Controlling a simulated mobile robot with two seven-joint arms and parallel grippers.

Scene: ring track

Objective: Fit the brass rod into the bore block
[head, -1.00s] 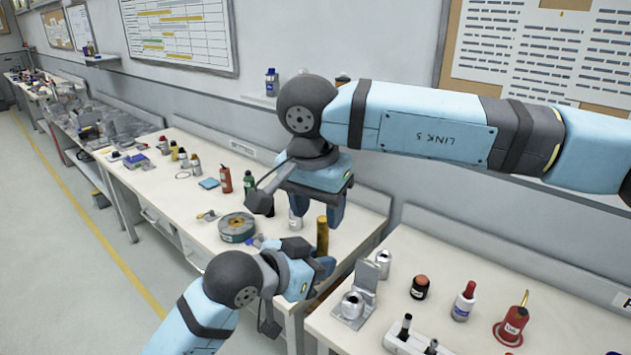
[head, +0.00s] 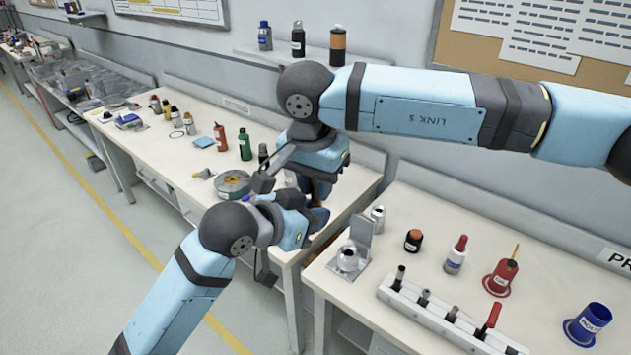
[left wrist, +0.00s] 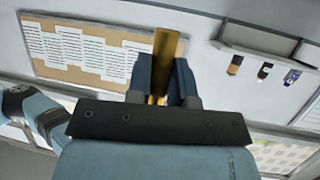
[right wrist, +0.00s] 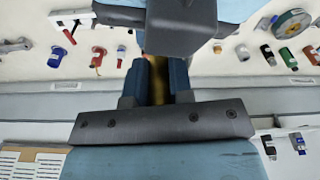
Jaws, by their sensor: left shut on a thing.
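The brass rod (left wrist: 166,48) stands between the fingers of my left gripper (head: 316,218), which is shut on it. My right gripper (head: 316,190) is just above my left one, pointing down, with its fingers on either side of the rod, which also shows in the right wrist view (right wrist: 157,82). I cannot tell whether the right fingers press on it. In the head view most of the rod is hidden by the grippers. A grey fixture with a shiny round metal piece (head: 348,258), which looks like the bore block, sits on the near table's left end; its hole is not clear.
A grey rack (head: 440,315) with several tools stands on the near table (head: 385,275). Bottles, a red pot (head: 500,278) and a blue cup (head: 588,322) stand beyond. A tape reel (head: 232,184) lies on the far bench, left of my grippers. A gap separates the tables.

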